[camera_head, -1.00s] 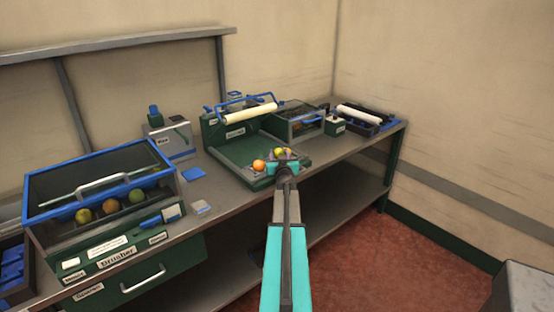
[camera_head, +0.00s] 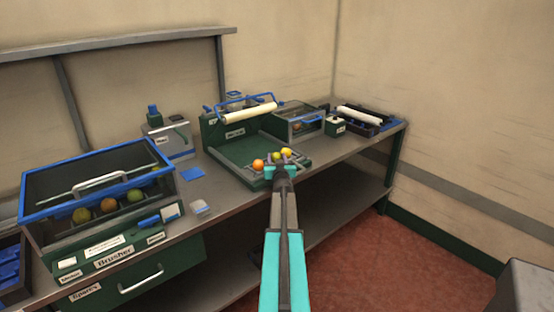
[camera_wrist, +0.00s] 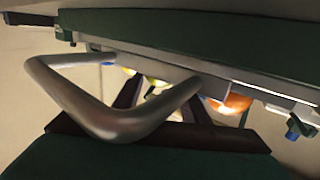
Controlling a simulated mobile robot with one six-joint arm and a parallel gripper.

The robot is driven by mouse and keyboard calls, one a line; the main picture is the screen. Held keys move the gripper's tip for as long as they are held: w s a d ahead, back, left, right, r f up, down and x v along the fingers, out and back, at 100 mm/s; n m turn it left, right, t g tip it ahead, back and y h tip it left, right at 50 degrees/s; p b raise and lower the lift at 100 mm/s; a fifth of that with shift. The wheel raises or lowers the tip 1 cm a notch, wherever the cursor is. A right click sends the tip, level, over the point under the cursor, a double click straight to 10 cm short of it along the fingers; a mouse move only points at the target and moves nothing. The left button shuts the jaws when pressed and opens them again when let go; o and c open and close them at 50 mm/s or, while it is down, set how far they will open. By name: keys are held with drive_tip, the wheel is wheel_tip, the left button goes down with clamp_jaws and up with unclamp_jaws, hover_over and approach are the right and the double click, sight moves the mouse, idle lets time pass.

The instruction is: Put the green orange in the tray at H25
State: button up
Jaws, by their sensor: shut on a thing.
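A greenish orange (camera_head: 277,156) sits in the middle of the front rail of the green machine (camera_head: 222,172), between an orange one (camera_head: 258,165) and a yellow one (camera_head: 286,152). Another green orange (camera_head: 135,196) lies in the blue-rimmed Brusher box (camera_head: 45,212). My gripper (camera_head: 283,169) is at the machine's front edge, just before the fruit. In the wrist view a bent grey handle (camera_wrist: 110,122) crosses close to my dark fingers, which appear shut on it. The exact contact is hidden. Orange fruit (camera_wrist: 232,103) shows behind. I cannot read an H25 label.
A drawer with a grey handle (camera_head: 140,278) is below the Brusher. A dark tray with blue pieces (camera_head: 12,265) is at the far left. A glass-fronted box (camera_head: 300,122) and a roller tray (camera_head: 360,117) stand right.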

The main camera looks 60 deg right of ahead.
drive_tip(key=o, duration=1.1)
drive_tip(key=shift+f, duration=0.15)
drive_tip(key=shift+b, duration=0.4)
drive_tip(key=shift+v, duration=6.9)
drive_tip(key=shift+s+d, duration=0.15)
drive_tip(key=shift+c, duration=1.3)
